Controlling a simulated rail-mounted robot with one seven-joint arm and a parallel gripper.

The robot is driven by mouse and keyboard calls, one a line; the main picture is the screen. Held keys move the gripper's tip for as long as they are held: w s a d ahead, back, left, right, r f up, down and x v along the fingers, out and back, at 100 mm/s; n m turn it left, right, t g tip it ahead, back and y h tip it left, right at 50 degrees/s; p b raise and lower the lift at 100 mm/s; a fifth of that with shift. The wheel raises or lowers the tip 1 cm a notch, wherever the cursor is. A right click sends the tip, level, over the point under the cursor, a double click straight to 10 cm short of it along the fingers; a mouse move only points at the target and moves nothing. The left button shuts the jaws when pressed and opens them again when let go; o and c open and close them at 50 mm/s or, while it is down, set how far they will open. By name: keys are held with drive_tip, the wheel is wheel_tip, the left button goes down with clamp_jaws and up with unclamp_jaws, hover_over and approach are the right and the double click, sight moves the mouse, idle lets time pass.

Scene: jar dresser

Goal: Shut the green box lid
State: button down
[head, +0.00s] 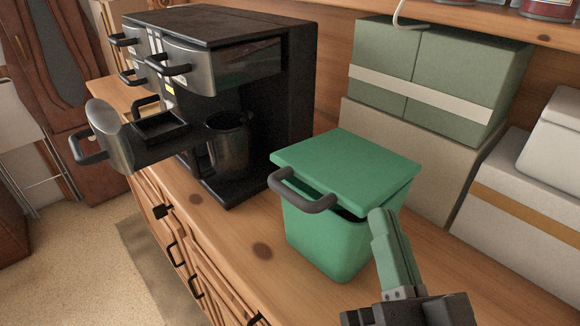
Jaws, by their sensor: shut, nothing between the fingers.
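The green box (328,243) stands on the wooden dresser top, right of the coffee machine. Its flat green lid (345,165) lies over the top, slightly raised at the front, with a dark gap under its front edge. A dark grey handle (305,194) sticks out from the lid's front left edge. My gripper (380,217) is shut and empty, with its green fingers pointing up in front of the box's right side. The fingertips are just below the lid's front right edge; I cannot tell whether they touch the box. The fingers hide part of the box's right side.
A black and silver coffee machine (215,25) with a pulled-out front part (108,135) and a dark jug (228,140) stands left of the box. Green boxes (460,65) on a beige box (415,150) stand behind. White boxes (535,200) are at right. A shelf (455,15) hangs above.

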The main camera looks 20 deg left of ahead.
drive_tip(key=w+a+r+t+h+p, duration=0.1)
drive_tip(key=a+r+t+h+p, duration=0.15)
drive_tip(key=r+h+p, duration=1)
drive_tip(key=w+a+r+m+g+y+p, duration=0.1)
drive_tip(key=w+a+r+g+y+p, duration=0.1)
drive_tip(key=a+r+g+p, duration=0.25)
drive_tip(key=s+a+f+m+g+h+p, duration=0.4)
drive_tip(key=s+a+g+p, duration=0.45)
drive_tip(key=p, duration=0.95)
drive_tip(key=w+d+f, duration=0.3)
drive_tip(key=w+f, duration=0.4)
drive_tip(key=f, duration=0.3)
drive_tip(key=shift+w+d+f, duration=0.25)
drive_tip(key=shift+d+f, duration=0.05)
drive_tip(key=shift+f, duration=0.05)
drive_tip(key=shift+g+y, duration=0.25)
